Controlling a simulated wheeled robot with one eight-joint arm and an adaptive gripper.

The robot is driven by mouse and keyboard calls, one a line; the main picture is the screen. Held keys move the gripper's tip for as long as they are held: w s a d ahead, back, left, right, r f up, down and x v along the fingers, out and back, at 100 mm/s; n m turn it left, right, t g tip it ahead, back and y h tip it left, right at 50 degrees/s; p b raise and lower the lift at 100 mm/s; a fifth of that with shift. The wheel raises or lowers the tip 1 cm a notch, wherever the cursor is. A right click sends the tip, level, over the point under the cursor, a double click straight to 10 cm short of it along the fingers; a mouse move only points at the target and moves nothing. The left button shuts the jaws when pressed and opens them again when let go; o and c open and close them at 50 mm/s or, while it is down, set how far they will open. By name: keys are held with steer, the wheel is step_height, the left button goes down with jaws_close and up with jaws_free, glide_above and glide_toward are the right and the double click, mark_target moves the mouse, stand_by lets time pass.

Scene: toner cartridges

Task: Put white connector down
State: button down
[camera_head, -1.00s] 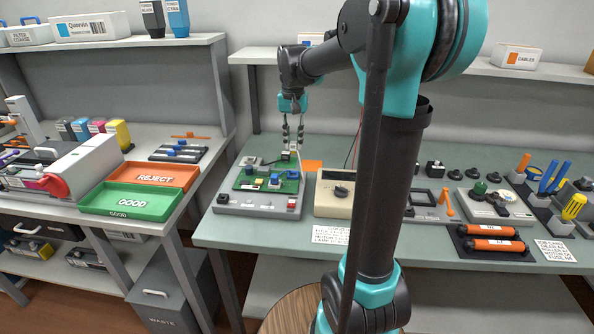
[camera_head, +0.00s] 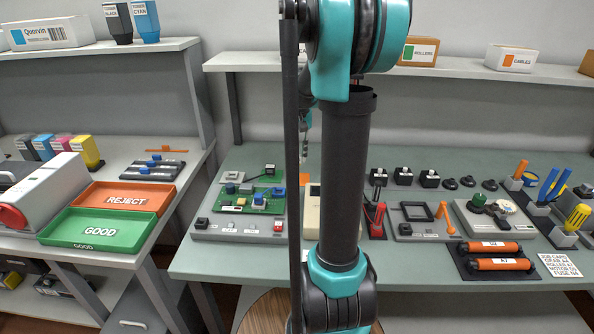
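The green circuit board (camera_head: 248,200) lies on a grey test fixture (camera_head: 232,235) at the left end of the middle bench. It carries blue, white and yellow parts. A small black part (camera_head: 270,168) sits at the fixture's back right with a dark lead beside it. I cannot make out the white connector for certain. My gripper (camera_head: 303,140) is mostly hidden behind my own arm, right of the fixture; only a sliver of its wrist and fingers shows. Whether it holds anything is hidden.
A beige meter (camera_head: 312,208) is largely covered by my arm. The green GOOD tray (camera_head: 98,229) and orange REJECT tray (camera_head: 124,198) stand on the left bench.

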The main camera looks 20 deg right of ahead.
mark_target(298, 162)
steer(key=shift+f, duration=2.8)
steer(key=shift+f, duration=0.1)
steer(key=c, duration=1.4)
jaws_free()
step_height(298, 162, up, 12)
steer(key=shift+r, duration=0.1)
